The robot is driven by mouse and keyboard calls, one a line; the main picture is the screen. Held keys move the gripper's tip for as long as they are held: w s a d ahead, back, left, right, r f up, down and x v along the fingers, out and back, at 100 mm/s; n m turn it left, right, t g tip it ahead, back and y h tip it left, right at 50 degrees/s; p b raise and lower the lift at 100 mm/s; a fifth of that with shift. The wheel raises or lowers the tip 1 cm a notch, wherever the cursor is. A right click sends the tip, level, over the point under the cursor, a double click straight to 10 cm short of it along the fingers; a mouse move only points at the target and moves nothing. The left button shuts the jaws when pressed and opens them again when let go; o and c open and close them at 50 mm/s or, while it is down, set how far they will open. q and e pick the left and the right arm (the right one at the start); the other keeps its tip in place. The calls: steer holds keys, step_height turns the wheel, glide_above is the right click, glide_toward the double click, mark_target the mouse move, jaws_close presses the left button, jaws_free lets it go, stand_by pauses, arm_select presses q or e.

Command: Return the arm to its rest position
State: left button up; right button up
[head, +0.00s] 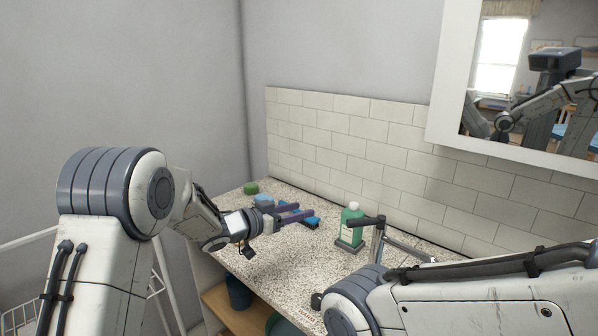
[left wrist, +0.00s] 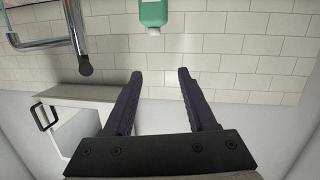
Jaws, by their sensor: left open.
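My left arm comes in from the left, and its gripper (head: 303,212) is over the speckled counter (head: 290,258), at the back left. Its two dark fingers are apart. In the left wrist view the gripper (left wrist: 158,75) is open with nothing between the fingers. That view appears upside down, with the tiled wall beyond the fingertips. My right arm (head: 470,295) fills the lower right of the head view, and its gripper is out of sight.
A green bottle (head: 352,226) stands right of my left gripper. A metal faucet (head: 376,245) is beside it. Blue items (head: 263,201) and a green round item (head: 251,187) lie near the gripper. A mirror cabinet (head: 447,100) hangs at upper right. A white rack (head: 25,240) stands left.

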arm_select(q)
steer(key=s+a+f+n+t+y, duration=0.2)
steer(key=a+f+n+y, duration=0.15)
steer(key=a+y, duration=0.5)
steer(key=s+a+f+n+g+y, duration=0.4)
steer(key=s+a+f, duration=0.1)
steer(key=s+a, duration=0.6)
steer(key=s+f+n+g, duration=0.1)
steer(key=s+f+g, duration=0.15)
steer(key=s, duration=0.55)
steer(key=s+f+n+g, duration=0.1)
steer(key=s+g, duration=0.2)
steer(key=s, duration=0.6)
steer(key=s+d+r+m+g+p, duration=0.1)
steer(key=s+d+r+m, duration=0.2)
steer(key=s+d, duration=0.3)
steer(key=s+d+r+m+g+p, duration=0.1)
steer(key=s+d+r+m, duration=0.3)
steer(key=s+d, duration=0.2)
steer(key=shift+s+d+r+h, duration=0.2)
steer(key=shift+s+d+h, duration=0.15)
steer(key=shift+d, duration=0.4)
steer(key=shift+w+m+g, duration=0.1)
steer(key=shift+m+g, duration=0.15)
